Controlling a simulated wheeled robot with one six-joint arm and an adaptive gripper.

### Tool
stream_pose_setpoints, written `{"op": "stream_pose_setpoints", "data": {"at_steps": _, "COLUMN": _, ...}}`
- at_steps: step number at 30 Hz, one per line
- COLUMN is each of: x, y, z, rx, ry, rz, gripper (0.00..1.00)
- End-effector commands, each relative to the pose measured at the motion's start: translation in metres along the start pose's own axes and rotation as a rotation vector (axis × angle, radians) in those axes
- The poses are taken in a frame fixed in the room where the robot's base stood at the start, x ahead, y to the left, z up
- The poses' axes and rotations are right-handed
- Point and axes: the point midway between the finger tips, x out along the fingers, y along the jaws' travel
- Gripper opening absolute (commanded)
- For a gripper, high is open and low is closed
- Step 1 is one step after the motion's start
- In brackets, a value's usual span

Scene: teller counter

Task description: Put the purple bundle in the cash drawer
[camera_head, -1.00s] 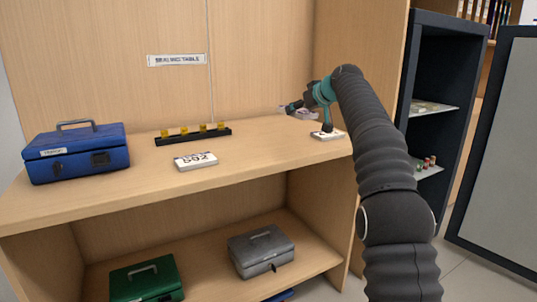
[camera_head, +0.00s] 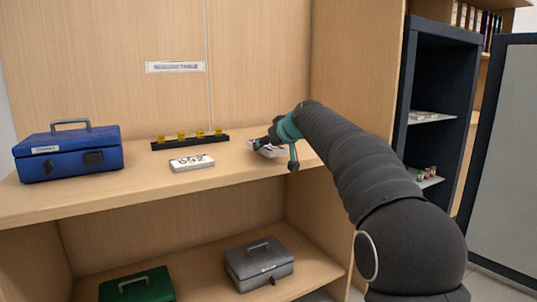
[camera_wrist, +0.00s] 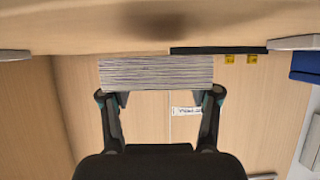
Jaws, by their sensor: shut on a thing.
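My gripper (camera_head: 273,146) is over the right part of the wooden counter top (camera_head: 235,171) in the head view, shut on a small bundle (camera_head: 268,151). In the wrist view the bundle (camera_wrist: 155,72) shows as a stack of pale sheets with thin, dark purplish lines, held between the two fingers (camera_wrist: 160,96). Its purple face is hard to make out. From the head view I cannot tell how high it is above the counter. I cannot make out an open cash drawer in either view.
A blue cash box (camera_head: 68,152) stands at the counter's left. A black rack with yellow pieces (camera_head: 190,142) and a white numbered block (camera_head: 191,163) are left of my gripper. Green (camera_head: 138,286) and grey (camera_head: 259,263) boxes sit below. A dark open cabinet (camera_head: 415,95) is at right.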

Motion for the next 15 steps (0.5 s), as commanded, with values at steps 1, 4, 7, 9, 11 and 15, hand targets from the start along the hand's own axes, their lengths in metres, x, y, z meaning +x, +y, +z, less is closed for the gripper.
{"op": "stream_pose_setpoints", "data": {"at_steps": 1, "x": 0.005, "y": 0.0, "z": 0.009, "rx": 0.001, "ry": 0.0, "rz": 0.0, "gripper": 0.25}}
{"op": "stream_pose_setpoints", "data": {"at_steps": 4, "x": 0.009, "y": 0.0, "z": 0.018, "rx": 0.0, "ry": 0.0, "rz": 0.0, "gripper": 0.25}}
{"op": "stream_pose_setpoints", "data": {"at_steps": 7, "x": 0.01, "y": 0.0, "z": 0.018, "rx": -0.001, "ry": 0.002, "rz": 0.001, "gripper": 0.25}}
{"op": "stream_pose_setpoints", "data": {"at_steps": 9, "x": 0.009, "y": 0.0, "z": 0.017, "rx": -0.001, "ry": 0.002, "rz": 0.001, "gripper": 0.25}}
{"op": "stream_pose_setpoints", "data": {"at_steps": 11, "x": 0.009, "y": 0.0, "z": 0.017, "rx": -0.001, "ry": 0.001, "rz": 0.001, "gripper": 0.25}}
{"op": "stream_pose_setpoints", "data": {"at_steps": 15, "x": 0.011, "y": 0.0, "z": 0.021, "rx": 0.0, "ry": 0.001, "rz": 0.0, "gripper": 0.25}}
